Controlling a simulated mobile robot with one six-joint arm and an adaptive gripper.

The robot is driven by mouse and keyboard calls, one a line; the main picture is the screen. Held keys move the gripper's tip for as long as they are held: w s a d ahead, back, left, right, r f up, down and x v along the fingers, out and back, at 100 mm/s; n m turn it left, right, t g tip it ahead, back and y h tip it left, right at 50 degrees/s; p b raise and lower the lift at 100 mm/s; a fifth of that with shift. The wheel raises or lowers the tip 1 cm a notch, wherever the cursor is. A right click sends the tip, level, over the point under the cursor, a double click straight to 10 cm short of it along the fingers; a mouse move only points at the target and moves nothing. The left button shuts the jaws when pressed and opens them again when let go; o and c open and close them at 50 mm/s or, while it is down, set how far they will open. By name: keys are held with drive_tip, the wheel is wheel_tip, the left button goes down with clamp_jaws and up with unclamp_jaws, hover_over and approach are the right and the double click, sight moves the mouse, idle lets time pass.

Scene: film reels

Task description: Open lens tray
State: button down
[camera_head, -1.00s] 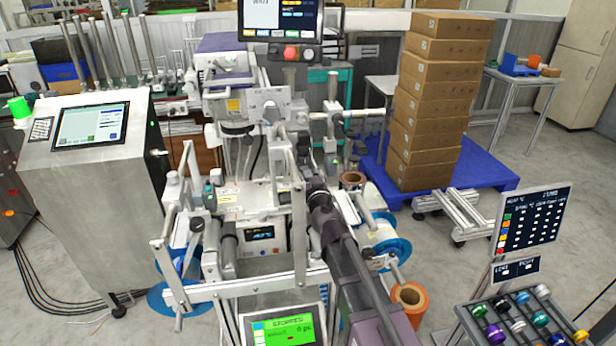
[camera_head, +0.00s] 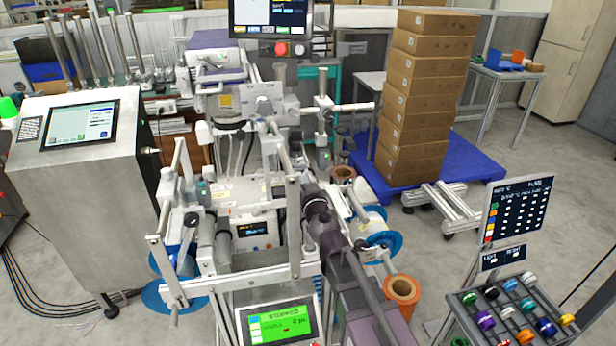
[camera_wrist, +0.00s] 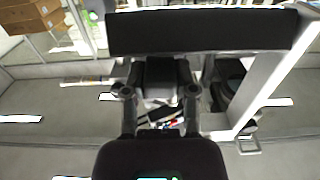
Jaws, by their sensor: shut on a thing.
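My gripper (camera_wrist: 161,108) shows in the wrist view with its two fingers on either side of a dark block (camera_wrist: 160,76). It is shut on this block, which sits just under a wide dark panel (camera_wrist: 200,34). I cannot tell whether the block and panel belong to the lens tray. In the head view my arm reaches from the bottom centre up into the white machine (camera_head: 262,105). The gripper's fingertips are hidden there among the machine's parts. No part is clearly recognisable as the lens tray in the head view.
A metal cabinet with a screen (camera_head: 80,125) stands at left. Stacked cardboard boxes (camera_head: 425,100) rest on a blue pallet (camera_head: 478,165) behind at right. A rack (camera_head: 515,310) of small coloured rolls and a sign stand at right front.

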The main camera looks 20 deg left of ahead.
drive_tip(key=shift+s+d, duration=0.35)
drive_tip(key=shift+d, duration=0.2)
drive_tip(key=shift+s+a, duration=0.15)
drive_tip(key=shift+a, duration=0.1)
drive_tip(key=shift+c, duration=2)
unclamp_jaws()
drive_tip(key=shift+d, duration=0.1)
drive_tip(key=v, duration=0.7)
drive_tip(key=shift+s, duration=0.2)
drive_tip(key=shift+d, duration=0.1)
